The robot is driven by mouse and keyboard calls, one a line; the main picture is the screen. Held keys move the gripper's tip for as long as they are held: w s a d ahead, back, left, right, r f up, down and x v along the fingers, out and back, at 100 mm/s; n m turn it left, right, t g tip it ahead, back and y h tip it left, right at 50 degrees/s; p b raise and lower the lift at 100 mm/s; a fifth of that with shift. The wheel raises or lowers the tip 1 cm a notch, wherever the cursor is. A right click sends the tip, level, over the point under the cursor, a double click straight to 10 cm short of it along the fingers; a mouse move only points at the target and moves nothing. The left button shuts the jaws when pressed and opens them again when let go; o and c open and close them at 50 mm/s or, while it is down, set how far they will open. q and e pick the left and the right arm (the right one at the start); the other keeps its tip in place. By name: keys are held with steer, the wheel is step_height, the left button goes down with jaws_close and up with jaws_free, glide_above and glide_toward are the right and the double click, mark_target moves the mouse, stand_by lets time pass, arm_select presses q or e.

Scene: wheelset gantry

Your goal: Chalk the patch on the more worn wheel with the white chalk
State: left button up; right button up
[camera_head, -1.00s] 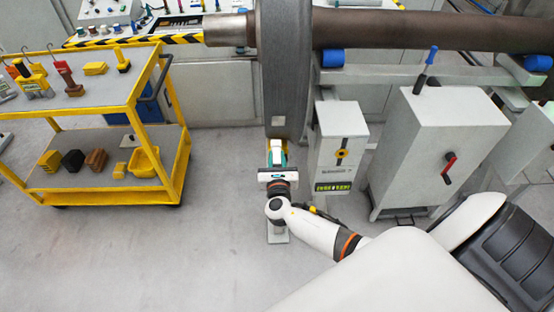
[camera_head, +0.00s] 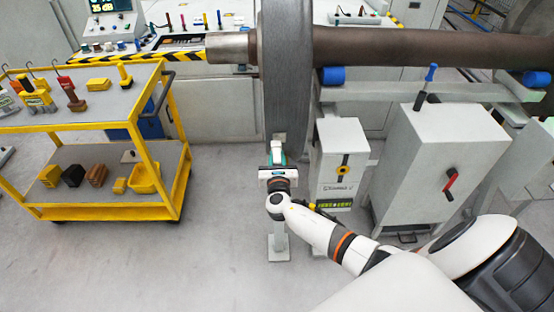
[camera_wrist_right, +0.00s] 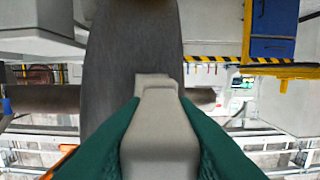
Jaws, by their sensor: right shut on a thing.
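A large grey wheel (camera_head: 285,70) sits on the axle, its dark rim edge-on above my right arm. A small pale square patch (camera_head: 279,137) shows low on its rim. My right gripper (camera_head: 277,154) is just below the patch and shut on a pale block, the white chalk (camera_wrist_right: 162,125), held between teal fingers in the right wrist view. The chalk points at the wheel (camera_wrist_right: 130,50) and covers part of the patch there. I cannot tell whether chalk and wheel touch. My left gripper is out of view.
A yellow cart (camera_head: 105,126) with tools, blocks and a yellow bin (camera_head: 145,180) stands at left. The brown axle (camera_head: 420,48) runs right above blue rollers (camera_head: 333,76). Grey cabinets (camera_head: 440,150) stand right of my gripper. The floor at front left is clear.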

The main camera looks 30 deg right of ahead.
steer(key=shift+w+d+r, duration=0.2)
steer(key=shift+w+d, duration=0.2)
steer(key=shift+w, duration=0.25)
stand_by(0.4)
steer(key=shift+r, duration=0.1)
steer(key=r+p, duration=0.2)
steer(key=s+r+p, duration=0.1)
steer(key=p, duration=0.1)
steer(key=shift+a+r, duration=0.35)
steer(key=shift+r, duration=0.05)
steer(key=f+b, duration=0.2)
steer(key=b, duration=0.1)
steer(key=w+f+b, duration=0.1)
steer(key=f, duration=0.1)
steer(key=shift+d+f, duration=0.1)
steer(key=shift+d, duration=0.25)
steer(key=shift+s+a, duration=0.2)
steer(key=shift+s, duration=0.1)
steer(key=shift+s+a+f+p, duration=0.2)
steer(key=shift+s+a, duration=0.25)
steer(key=shift+s, duration=0.25)
steer(key=shift+s+a+f+p, duration=0.2)
steer(key=shift+s+a, duration=0.25)
steer(key=shift+s, duration=0.3)
steer(key=shift+s+a+f+p, duration=0.1)
steer(key=shift+s+a+f, duration=0.15)
steer(key=shift+s+a, duration=0.35)
